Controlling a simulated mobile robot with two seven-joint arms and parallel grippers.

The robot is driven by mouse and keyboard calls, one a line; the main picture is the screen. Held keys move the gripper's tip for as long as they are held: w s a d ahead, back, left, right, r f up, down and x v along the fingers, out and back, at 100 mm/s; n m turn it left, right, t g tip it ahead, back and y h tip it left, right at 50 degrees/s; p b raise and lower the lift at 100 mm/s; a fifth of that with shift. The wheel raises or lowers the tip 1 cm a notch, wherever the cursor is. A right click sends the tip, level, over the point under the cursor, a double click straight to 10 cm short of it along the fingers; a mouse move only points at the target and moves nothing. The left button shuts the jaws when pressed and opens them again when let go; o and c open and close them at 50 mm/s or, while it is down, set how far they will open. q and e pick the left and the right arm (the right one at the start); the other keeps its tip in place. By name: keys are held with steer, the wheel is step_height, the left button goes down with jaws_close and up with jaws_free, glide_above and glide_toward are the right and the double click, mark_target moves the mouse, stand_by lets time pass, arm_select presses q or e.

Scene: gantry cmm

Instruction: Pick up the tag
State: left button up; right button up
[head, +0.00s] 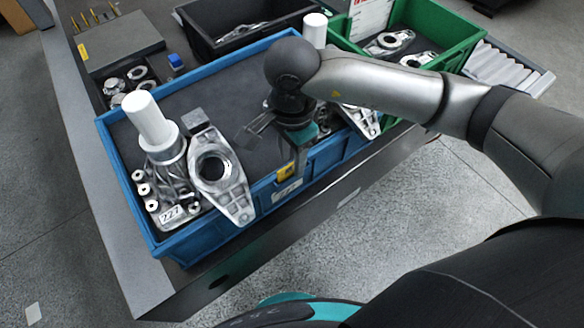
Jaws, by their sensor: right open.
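A white tag marked 227 (171,214) lies at the front left corner inside the blue crate (115,160), beside metal castings. A small yellow piece (287,172) shows at the crate's front rim, just below my right gripper; I cannot tell whether it is a tag or part of something else. My right gripper (272,145) is open over the front middle of the crate, to the right of the 227 tag and apart from it. The wrist partly hides its fingers. My left gripper is not in view.
A cast bracket (219,178) leans over the crate's front rim, next to a white cylinder (149,120) standing on another casting. A green crate (445,30) and a black crate (215,25) stand behind. The blue crate's middle floor (215,100) is clear.

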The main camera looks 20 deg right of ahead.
steer(key=shift+f, duration=0.1)
jaws_close()
stand_by(0.6)
